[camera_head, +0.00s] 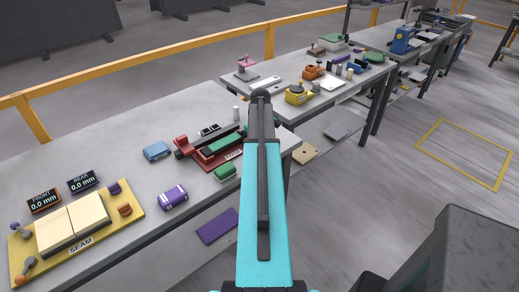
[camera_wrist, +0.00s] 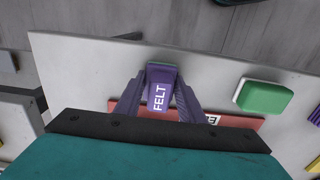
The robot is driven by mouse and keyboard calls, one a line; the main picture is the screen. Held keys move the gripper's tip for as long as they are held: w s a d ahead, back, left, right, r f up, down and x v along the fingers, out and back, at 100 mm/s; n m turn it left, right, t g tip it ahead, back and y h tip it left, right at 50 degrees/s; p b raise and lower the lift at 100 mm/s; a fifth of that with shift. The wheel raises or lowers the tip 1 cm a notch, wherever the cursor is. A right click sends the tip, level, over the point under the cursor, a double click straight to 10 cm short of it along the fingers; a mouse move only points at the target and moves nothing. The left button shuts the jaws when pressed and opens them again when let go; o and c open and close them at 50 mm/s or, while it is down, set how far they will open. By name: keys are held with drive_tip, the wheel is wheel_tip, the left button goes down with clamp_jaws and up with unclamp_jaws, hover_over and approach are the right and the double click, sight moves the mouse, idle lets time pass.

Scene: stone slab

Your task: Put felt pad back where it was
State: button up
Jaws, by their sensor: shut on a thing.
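The felt pad (camera_wrist: 160,76) is a small purple block with white FELT lettering in the wrist view. My gripper (camera_wrist: 161,92) is shut on it, one dark finger along each side. The pad is over the pale bench top, beside the edge of a red plate (camera_wrist: 245,122); I cannot tell whether it touches the bench. In the head view my arm hides the gripper and the pad. The red fixture (camera_head: 182,148) with a green bar shows left of the arm there.
A green block (camera_wrist: 264,97) sits beside the pad; in the head view a green block (camera_head: 225,172) lies before the red fixture. A purple can-like piece (camera_head: 173,197), a blue block (camera_head: 157,151) and a yellow SEAM board (camera_head: 130,212) are on the bench (camera_head: 110,133). Bare bench lies between them.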

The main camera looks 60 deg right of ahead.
drive_tip(key=shift+f, duration=0.2)
drive_tip(key=o, duration=1)
drive_tip(key=shift+r, duration=0.25)
drive_tip(key=shift+r+b, duration=1.8)
drive_tip(key=shift+r, duration=4.15)
drive_tip(key=shift+r, duration=0.1)
